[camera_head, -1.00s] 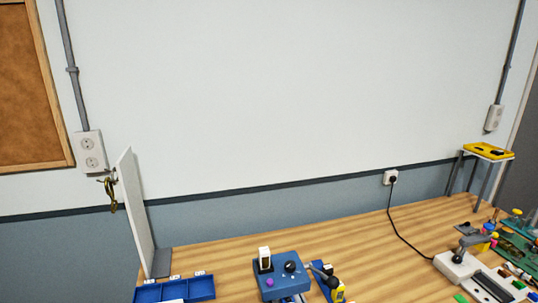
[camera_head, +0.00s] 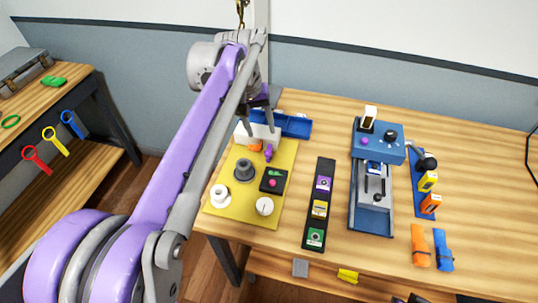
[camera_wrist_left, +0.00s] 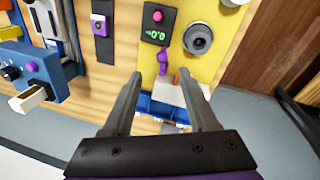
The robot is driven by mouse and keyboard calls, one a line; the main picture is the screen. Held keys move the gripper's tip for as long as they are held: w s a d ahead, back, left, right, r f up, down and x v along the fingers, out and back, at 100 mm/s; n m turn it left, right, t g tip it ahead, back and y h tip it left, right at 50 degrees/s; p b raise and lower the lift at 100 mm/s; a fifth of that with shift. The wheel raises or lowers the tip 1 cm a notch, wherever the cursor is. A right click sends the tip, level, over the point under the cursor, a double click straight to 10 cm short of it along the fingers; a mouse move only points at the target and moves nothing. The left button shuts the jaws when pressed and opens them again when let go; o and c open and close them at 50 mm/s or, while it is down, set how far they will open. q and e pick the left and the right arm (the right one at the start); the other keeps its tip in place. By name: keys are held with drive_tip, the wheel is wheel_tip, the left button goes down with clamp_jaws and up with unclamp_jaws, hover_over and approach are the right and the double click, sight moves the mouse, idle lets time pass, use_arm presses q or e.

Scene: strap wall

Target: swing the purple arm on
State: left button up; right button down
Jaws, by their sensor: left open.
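A small purple arm (camera_head: 268,152) stands at a white block (camera_head: 262,133) on the back part of a yellow board (camera_head: 285,170). An orange piece (camera_head: 255,145) is beside it. In the left wrist view the purple arm (camera_wrist_left: 164,63) shows just beyond the fingertips, next to the white block (camera_wrist_left: 180,95). My left gripper (camera_head: 258,128) is above the block, its fingers pointing down at it. In the wrist view the gripper (camera_wrist_left: 160,74) is open, with nothing seen held. The purple arm's mount is partly hidden. My right gripper is not in view.
The yellow board also holds a dark grey knob (camera_head: 244,170), a white ring (camera_head: 220,195) and a black display box (camera_head: 274,180). A black strip (camera_head: 318,205) and a blue machine (camera_head: 378,140) stand to the right. A blue tray (camera_head: 297,124) is behind.

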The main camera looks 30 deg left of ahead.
sight(267, 151)
use_arm(q)
drive_tip(key=f, duration=0.3)
drive_tip(key=w+f, duration=0.1)
drive_tip(key=f, duration=0.3)
drive_tip(key=w+f+b, duration=0.1)
drive_tip(key=f, duration=0.2)
drive_tip(key=shift+d+f, duration=0.15)
drive_tip(key=shift+d, duration=0.2)
drive_tip(key=shift+c, duration=0.3)
clamp_jaws()
